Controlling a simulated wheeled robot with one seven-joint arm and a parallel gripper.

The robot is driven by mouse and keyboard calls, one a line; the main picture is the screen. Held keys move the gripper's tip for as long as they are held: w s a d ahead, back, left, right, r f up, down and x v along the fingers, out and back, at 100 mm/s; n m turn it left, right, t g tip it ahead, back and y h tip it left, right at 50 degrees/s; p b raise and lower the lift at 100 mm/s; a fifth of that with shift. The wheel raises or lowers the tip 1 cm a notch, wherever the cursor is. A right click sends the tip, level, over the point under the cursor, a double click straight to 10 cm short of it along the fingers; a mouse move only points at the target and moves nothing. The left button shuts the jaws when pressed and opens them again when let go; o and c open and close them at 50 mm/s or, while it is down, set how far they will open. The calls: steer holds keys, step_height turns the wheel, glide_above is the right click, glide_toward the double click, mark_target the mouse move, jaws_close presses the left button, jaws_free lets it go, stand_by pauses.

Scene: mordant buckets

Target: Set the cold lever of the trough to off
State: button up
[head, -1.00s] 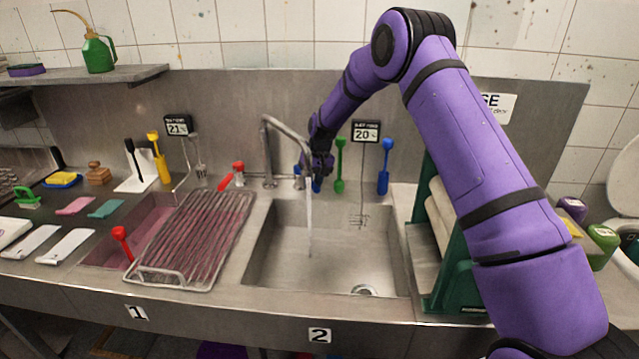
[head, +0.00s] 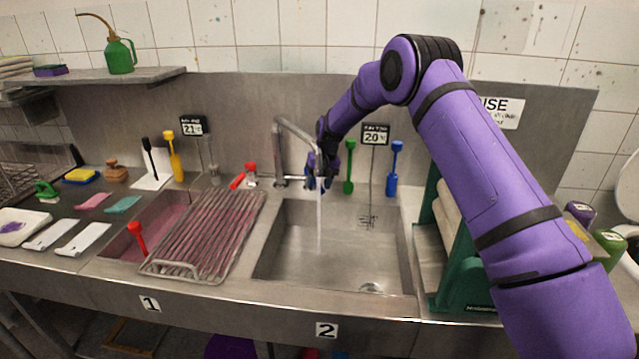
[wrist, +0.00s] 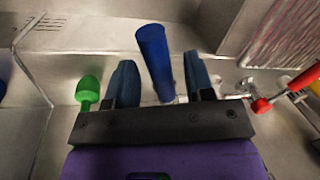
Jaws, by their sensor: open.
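The cold lever (wrist: 155,62), a blue handle, stands between the two dark fingers of my gripper (wrist: 160,75) in the wrist view. The fingers are apart, with a visible gap on each side of the handle. In the head view my gripper (head: 321,178) is low behind the spout of the tap (head: 297,132), at the back rim of the trough (head: 285,262). The arm and spout mostly hide the lever there. A thin stream of water (head: 319,222) falls from the spout into the trough.
A red lever (head: 243,177) is left of the tap; it also shows in the wrist view (wrist: 285,90). A green tool (head: 349,168) and a blue tool (head: 394,170) stand right of my gripper. A wire rack (head: 205,235) lies left of the trough. A green rack (head: 462,288) stands right.

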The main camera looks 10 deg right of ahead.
steer(key=shift+r, duration=0.15)
step_height(320, 180, up, 10)
steer(key=d, duration=0.2)
steer(key=shift+r, duration=0.15)
steer(key=shift+c, duration=0.2)
steer(key=shift+d, duration=0.15)
steer(key=c, duration=0.4)
steer(key=shift+s+d+f+t+y, duration=0.1)
steer(key=shift+s+d+t+y, duration=0.1)
steer(key=shift+d+y, duration=0.3)
steer(key=shift+s+d+f+t+y, duration=0.1)
steer(key=shift+s+d+t+y, duration=0.1)
steer(key=shift+d, duration=0.45)
jaws_close()
steer(key=s+d+n+t+y, duration=0.1)
steer(key=s+d+t+y, duration=0.15)
steer(key=d, duration=0.35)
steer(key=s+a+x, duration=0.1)
steer(key=x, duration=1.1)
steer(key=shift+a+r+t, duration=0.25)
steer(key=shift+a+t, duration=0.1)
steer(key=shift+t, duration=0.1)
